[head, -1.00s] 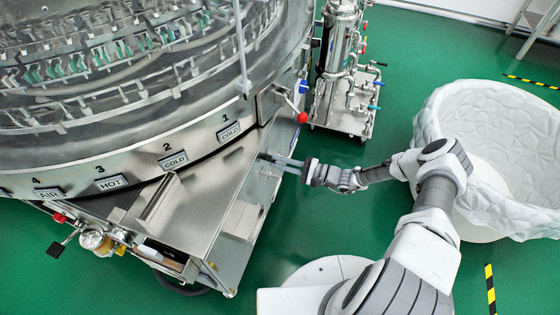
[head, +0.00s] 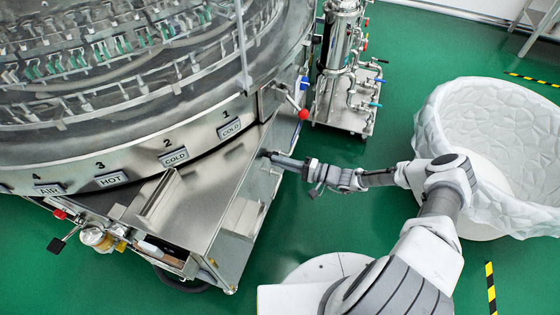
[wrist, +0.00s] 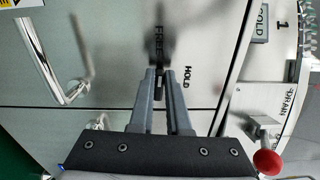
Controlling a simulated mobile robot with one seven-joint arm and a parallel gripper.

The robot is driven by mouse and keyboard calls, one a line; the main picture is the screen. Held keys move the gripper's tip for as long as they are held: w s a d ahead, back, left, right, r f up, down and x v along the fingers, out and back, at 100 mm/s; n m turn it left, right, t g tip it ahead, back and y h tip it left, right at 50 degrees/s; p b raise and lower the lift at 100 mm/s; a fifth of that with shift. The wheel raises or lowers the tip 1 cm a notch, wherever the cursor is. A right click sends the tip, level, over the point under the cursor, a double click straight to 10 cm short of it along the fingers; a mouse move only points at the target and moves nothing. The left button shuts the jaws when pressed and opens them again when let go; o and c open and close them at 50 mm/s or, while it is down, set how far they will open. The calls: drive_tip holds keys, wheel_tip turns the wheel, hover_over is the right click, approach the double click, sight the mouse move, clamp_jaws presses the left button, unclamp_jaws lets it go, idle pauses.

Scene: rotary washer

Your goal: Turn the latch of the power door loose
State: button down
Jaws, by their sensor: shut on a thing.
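The small dark latch (wrist: 158,88) is on a steel panel, the power door (wrist: 115,50), in the wrist view. Its body shows narrowly between the two grey fingers of my gripper (wrist: 160,76), which are shut on it. The word FREE lies just beyond the fingertips and the word HOLD is to their right. A dark shadow falls over FREE, and the fingers hide part of the latch. In the head view, my gripper (head: 270,155) reaches from the right to the washer's steel side below the COLD labels; the latch is too small to make out there.
A bar handle (wrist: 42,60) is on the panel's left in the wrist view. A red-knobbed lever (wrist: 266,160) is at lower right, labelled DRAIN. A pipe-and-tank unit (head: 345,75) stands behind my arm, and a white basin (head: 500,150) is at right. Green floor is open between.

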idle(0.4)
drive_tip(key=c, duration=0.9)
unclamp_jaws()
drive_tip(key=p+v, duration=0.2)
drive_tip(key=v, duration=1.5)
drive_tip(key=shift+s+d, duration=0.1)
drive_tip(key=shift+d, duration=0.15)
